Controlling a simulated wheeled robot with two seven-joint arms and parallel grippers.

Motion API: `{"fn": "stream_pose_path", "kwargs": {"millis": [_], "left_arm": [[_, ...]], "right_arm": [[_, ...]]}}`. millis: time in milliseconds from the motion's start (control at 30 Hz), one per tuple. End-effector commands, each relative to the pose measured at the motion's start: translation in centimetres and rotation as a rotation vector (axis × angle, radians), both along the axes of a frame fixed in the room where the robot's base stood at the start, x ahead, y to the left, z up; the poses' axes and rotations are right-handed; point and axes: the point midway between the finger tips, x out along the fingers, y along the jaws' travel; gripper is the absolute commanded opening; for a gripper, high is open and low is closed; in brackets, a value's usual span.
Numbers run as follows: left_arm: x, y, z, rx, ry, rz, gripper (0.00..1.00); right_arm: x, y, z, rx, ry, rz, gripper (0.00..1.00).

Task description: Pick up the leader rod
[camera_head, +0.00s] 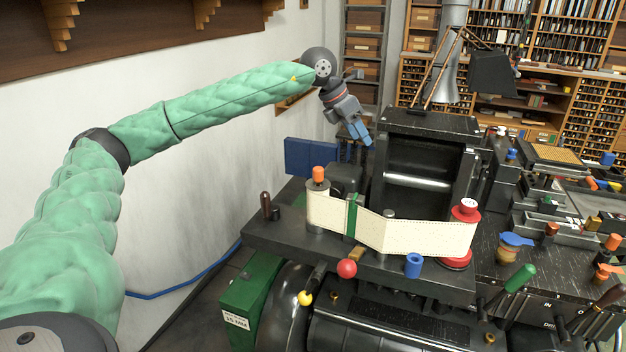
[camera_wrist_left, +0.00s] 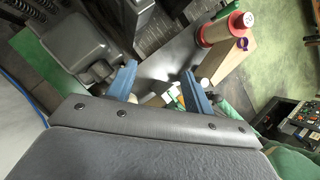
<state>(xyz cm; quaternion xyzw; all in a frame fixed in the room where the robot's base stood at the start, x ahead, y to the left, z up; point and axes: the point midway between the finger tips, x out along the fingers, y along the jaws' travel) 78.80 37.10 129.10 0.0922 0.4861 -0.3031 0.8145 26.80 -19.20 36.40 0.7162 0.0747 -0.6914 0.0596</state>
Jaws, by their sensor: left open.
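My left gripper (camera_head: 362,140) hangs above and behind the caster's left side, with blue fingers pointing down. In the left wrist view the gripper (camera_wrist_left: 160,80) has its fingers apart and nothing between them. I cannot tell for sure which part is the leader rod. A shiny horizontal rod (camera_head: 416,180) lies in the dark opening of the machine, and a short dark upright rod (camera_head: 266,204) stands at the deck's left end; both are apart from the gripper. My right gripper is not in view.
A cream paper ribbon (camera_head: 425,237) runs from an orange-topped spool (camera_head: 318,176) past a green band to a red spool (camera_head: 464,212). The black caster housing (camera_head: 432,122) rises behind it. A red ball knob (camera_head: 346,268) and blue cylinder (camera_head: 413,265) are in front.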

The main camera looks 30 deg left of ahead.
Motion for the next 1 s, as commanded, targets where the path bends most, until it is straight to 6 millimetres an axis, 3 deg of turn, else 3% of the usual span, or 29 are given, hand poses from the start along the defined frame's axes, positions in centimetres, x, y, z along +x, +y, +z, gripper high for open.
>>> {"fn": "stream_pose_path", "kwargs": {"millis": [200, 400, 567, 1000], "left_arm": [[-3.2, 4.9, -2.4, 0.266, 0.200, 0.024, 0.52], [-5.8, 7.3, -2.9, 0.392, 0.336, 0.033, 0.52], [-6.5, 7.9, -3.1, 0.420, 0.374, 0.036, 0.52], [-6.5, 7.7, -5.8, 0.417, 0.373, 0.039, 0.52]], "right_arm": [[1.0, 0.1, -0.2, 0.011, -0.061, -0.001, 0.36], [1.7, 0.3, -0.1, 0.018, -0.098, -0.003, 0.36], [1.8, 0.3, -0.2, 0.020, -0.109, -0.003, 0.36], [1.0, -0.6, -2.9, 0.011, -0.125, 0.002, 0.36]]}}
